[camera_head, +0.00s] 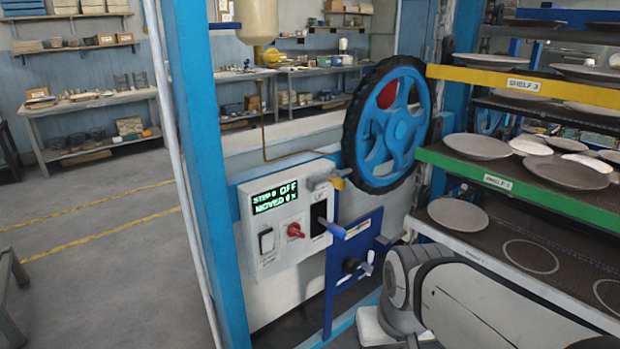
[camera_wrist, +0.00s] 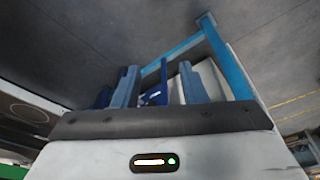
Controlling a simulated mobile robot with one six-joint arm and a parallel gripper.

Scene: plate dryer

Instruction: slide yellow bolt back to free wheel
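The large blue wheel (camera_head: 391,125) has a dark toothed rim and a red disc showing behind its spokes. A small yellow piece (camera_head: 338,183), likely the bolt, sits at the wheel's lower left edge beside a grey block (camera_head: 319,180). I cannot tell how far it reaches into the wheel. My gripper (camera_wrist: 157,84) is open in the wrist view, its two blue-grey fingers apart with no held thing visible. The bolt is not recognisable in that view. In the head view my gripper does not show.
A control panel (camera_head: 270,245) with a green display, a red knob and a switch is below left of the wheel. A blue post (camera_head: 205,170) stands left. A blue plate (camera_head: 352,270) with a lever is below. Shelves of plates (camera_head: 478,147) stand right. Open floor lies left.

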